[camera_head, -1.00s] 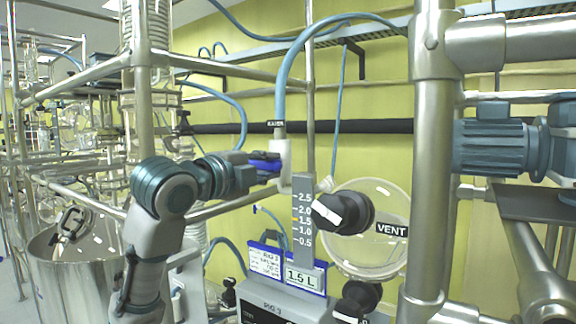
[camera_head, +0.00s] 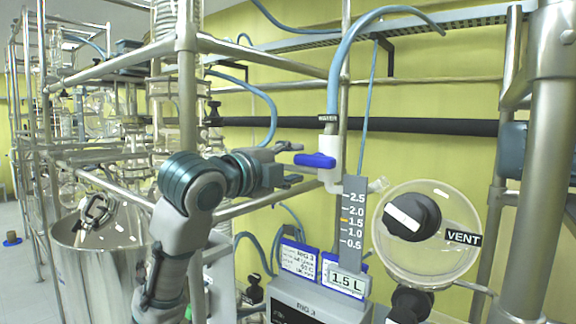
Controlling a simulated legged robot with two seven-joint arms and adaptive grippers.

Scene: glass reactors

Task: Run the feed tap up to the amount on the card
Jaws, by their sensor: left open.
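The feed tap has a white body (camera_head: 331,165) under a blue hose, with a label that seems to read "WATER". Its blue handle (camera_head: 315,160) lies roughly level and points left. The card (camera_head: 347,284) reads "1.5 L". Above it stands a grey scale (camera_head: 352,225) marked 0.5 to 2.5, with an orange mark at 1.5. I cannot make out a liquid level. My right gripper is not in view.
A clear round glass vessel (camera_head: 455,205) with a black-and-white vent knob (camera_head: 412,217) stands right of the scale. A grey RIG 3 box (camera_head: 318,303) and another card (camera_head: 299,259) are below. Metal frame bars cross behind my left arm. A steel pot (camera_head: 85,260) stands at left.

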